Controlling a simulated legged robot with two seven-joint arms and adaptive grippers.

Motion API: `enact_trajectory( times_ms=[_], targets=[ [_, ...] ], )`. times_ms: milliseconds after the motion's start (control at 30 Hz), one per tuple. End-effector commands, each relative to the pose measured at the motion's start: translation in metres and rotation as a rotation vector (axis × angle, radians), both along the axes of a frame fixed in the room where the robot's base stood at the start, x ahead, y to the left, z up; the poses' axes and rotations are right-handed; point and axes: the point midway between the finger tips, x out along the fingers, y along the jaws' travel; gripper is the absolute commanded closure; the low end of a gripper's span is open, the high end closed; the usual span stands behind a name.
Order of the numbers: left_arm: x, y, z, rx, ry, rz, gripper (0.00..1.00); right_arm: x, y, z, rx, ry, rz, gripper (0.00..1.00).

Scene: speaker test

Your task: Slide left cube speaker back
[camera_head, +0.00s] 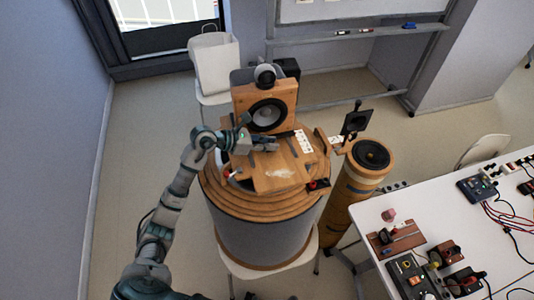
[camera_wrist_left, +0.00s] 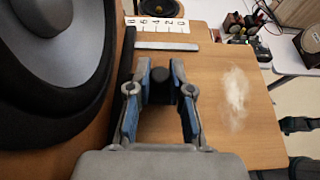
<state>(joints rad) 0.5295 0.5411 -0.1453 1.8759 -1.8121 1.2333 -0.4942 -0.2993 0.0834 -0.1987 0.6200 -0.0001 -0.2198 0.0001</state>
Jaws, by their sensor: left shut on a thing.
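The left cube speaker (camera_head: 284,94) is a wooden box with a big dark cone. It stands upright at the back of a round wooden-topped drum (camera_head: 222,207). In the left wrist view its cone (camera_wrist_left: 60,60) fills the left side, close beside my gripper. My left gripper (camera_head: 270,145) is just in front of the speaker, low over the wooden board (camera_head: 285,178). In the left wrist view my left gripper (camera_wrist_left: 160,68) has its fingers around a black knob (camera_wrist_left: 160,86), shut on it. How the knob joins the speaker is hidden.
A white number scale (camera_head: 303,142) lies right of the speaker. A round dark speaker (camera_head: 372,154) tops a wooden column at right. A white table (camera_head: 385,270) with electrical parts stands at the right front. Floor at left is clear.

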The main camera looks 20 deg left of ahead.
Motion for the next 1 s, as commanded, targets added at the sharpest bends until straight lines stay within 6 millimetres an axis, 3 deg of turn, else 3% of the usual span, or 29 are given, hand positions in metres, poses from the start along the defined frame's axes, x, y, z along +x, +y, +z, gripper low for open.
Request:
enact_trajectory(
  times_ms=[200,233,267,767,1000],
  targets=[
    [0.002,0.000,0.002,-0.004,-0.007,0.005,1.00,-0.001,0.005,0.001,0.006,0.001,-0.001,0.60],
    [0.003,0.000,0.002,-0.004,-0.007,0.005,0.75,-0.001,0.005,0.001,0.006,0.001,-0.001,0.60],
    [0.003,0.000,0.003,-0.005,-0.007,0.005,0.69,-0.001,0.006,0.001,0.007,0.001,-0.001,0.60],
    [-0.001,0.010,0.002,-0.007,-0.006,0.005,0.69,-0.001,0.000,0.001,0.000,0.001,0.002,0.60],
    [-0.016,0.032,0.013,-0.001,-0.006,0.007,0.69,-0.001,0.002,0.001,0.002,0.000,0.001,0.60]
  ],
)
